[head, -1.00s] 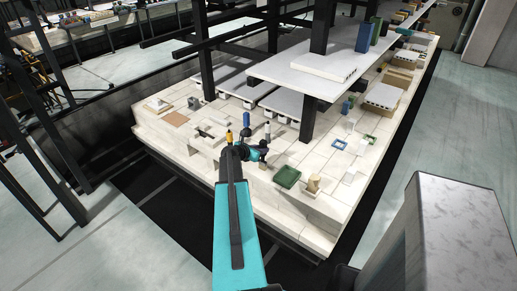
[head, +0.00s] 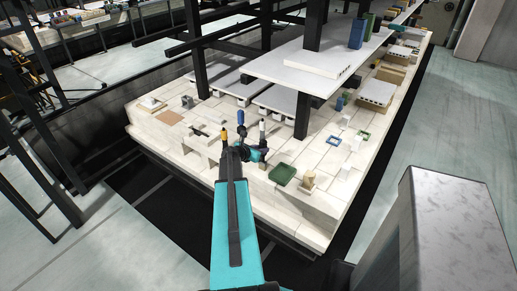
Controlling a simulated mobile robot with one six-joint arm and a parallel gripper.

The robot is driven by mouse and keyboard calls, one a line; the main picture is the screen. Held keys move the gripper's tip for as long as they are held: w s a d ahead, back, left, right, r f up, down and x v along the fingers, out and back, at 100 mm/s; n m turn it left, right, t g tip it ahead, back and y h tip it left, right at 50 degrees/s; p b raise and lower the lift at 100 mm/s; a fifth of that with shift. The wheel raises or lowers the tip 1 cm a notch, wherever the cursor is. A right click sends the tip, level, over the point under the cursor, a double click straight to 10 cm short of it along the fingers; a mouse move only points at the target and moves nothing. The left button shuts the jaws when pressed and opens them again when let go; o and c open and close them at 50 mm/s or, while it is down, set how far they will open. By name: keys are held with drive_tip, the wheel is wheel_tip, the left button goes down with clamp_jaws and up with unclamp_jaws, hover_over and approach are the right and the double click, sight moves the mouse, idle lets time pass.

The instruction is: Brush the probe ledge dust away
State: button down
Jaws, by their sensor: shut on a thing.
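My teal and black arm reaches up from the bottom of the head view. My gripper (head: 262,154) is small and dark at its far end, low over the near part of the kiln car deck (head: 240,195). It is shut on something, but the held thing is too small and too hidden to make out. An orange-topped upright piece (head: 224,138), a blue-topped one (head: 240,118) and a pale, dark-footed one (head: 262,131) show close around the wrist. I cannot tell the probe ledge or its dust apart from the pale blocks.
Pale blocks (head: 196,146) stand to the left. A dark post (head: 302,117) and a white shelf (head: 320,68) rise behind. A grey box-like column (head: 425,225) fills the lower right.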

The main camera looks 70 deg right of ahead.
drive_tip(key=shift+s+a, duration=0.15)
drive_tip(key=shift+s, duration=0.45)
drive_tip(key=s+d, duration=0.1)
drive_tip(key=s, duration=0.1)
drive_tip(key=s+d+p, duration=0.1)
drive_tip(key=s, duration=0.1)
drive_tip(key=shift+s+d, duration=0.1)
drive_tip(key=shift+d, duration=0.2)
idle(0.4)
drive_tip(key=shift+s, duration=0.1)
drive_tip(key=shift+w+d, duration=0.25)
drive_tip(key=shift+w, duration=0.7)
drive_tip(key=shift+w+d, duration=0.25)
drive_tip(key=shift+w, duration=0.75)
